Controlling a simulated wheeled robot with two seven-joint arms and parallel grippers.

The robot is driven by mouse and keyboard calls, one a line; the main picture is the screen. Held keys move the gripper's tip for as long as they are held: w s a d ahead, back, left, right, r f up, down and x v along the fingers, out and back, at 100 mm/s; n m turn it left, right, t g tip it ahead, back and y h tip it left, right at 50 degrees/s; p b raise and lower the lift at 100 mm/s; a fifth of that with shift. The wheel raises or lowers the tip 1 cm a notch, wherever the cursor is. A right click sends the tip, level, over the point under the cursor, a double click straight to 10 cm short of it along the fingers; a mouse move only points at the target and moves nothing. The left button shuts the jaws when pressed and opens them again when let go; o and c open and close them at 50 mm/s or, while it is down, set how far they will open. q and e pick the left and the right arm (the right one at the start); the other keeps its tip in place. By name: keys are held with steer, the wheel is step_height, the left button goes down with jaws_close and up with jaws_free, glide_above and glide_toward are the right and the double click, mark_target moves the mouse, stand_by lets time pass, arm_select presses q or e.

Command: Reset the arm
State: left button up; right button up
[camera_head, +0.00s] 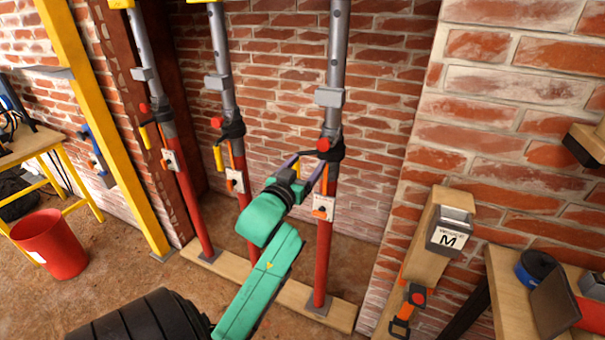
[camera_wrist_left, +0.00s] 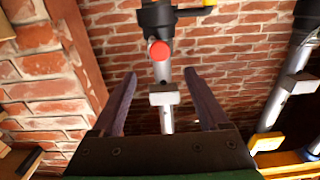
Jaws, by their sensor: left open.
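My left gripper (camera_head: 307,166) is on the green arm, at the rightmost of three red-and-grey steel props. It is open and nothing is held between its fingers. In the left wrist view the two fingers of my left gripper (camera_wrist_left: 162,75) stand apart, with the right prop (camera_wrist_left: 163,72) seen between them. The same right prop (camera_head: 323,230) stands upright in the head view, with a red knob (camera_head: 323,144) and a black collar just by the fingertips. I cannot tell whether the fingers touch it. My right gripper is not in view.
The middle prop (camera_head: 226,90) and left prop (camera_head: 186,180) stand on a wooden sill plank (camera_head: 290,290) before a brick wall. A yellow post (camera_head: 110,130) and red bucket (camera_head: 48,245) are at left. A workbench (camera_head: 505,275) and a wall-mounted device marked M (camera_head: 450,238) are at right.

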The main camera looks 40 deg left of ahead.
arm_select(q)
steer(key=shift+v, duration=1.1)
step_height(320, 180, down, 17)
steer(key=w+d+m+g+h, duration=0.1)
steer(key=w+g+h, duration=0.1)
steer(key=w+g, duration=0.1)
steer(key=s+d+f+m+g+h, duration=0.1)
steer(key=s+d+f+g, duration=0.15)
steer(key=f, duration=0.85)
steer(key=s+d+f+m+g+h, duration=0.1)
steer(key=s+d+f+g, duration=0.15)
steer(key=f, duration=0.95)
steer(key=s+d+f+m+g+h, duration=0.1)
steer(key=s+d+f+g, duration=0.15)
steer(key=s+f, duration=0.55)
steer(key=s+d+f+m+g, duration=0.1)
steer(key=s+d+f+g, duration=0.15)
steer(key=s+f, duration=0.6)
steer(key=s+d+f+g, duration=0.1)
steer(key=s+f, duration=0.2)
steer(key=s, duration=0.5)
steer(key=s+d+f+m+g, duration=0.1)
steer(key=s+f, duration=0.3)
steer(key=s, duration=0.4)
steer(key=shift+s+d+f+g+h, duration=0.15)
steer(key=shift+d+f+g+h, duration=0.1)
steer(key=shift+d+g+h, duration=0.2)
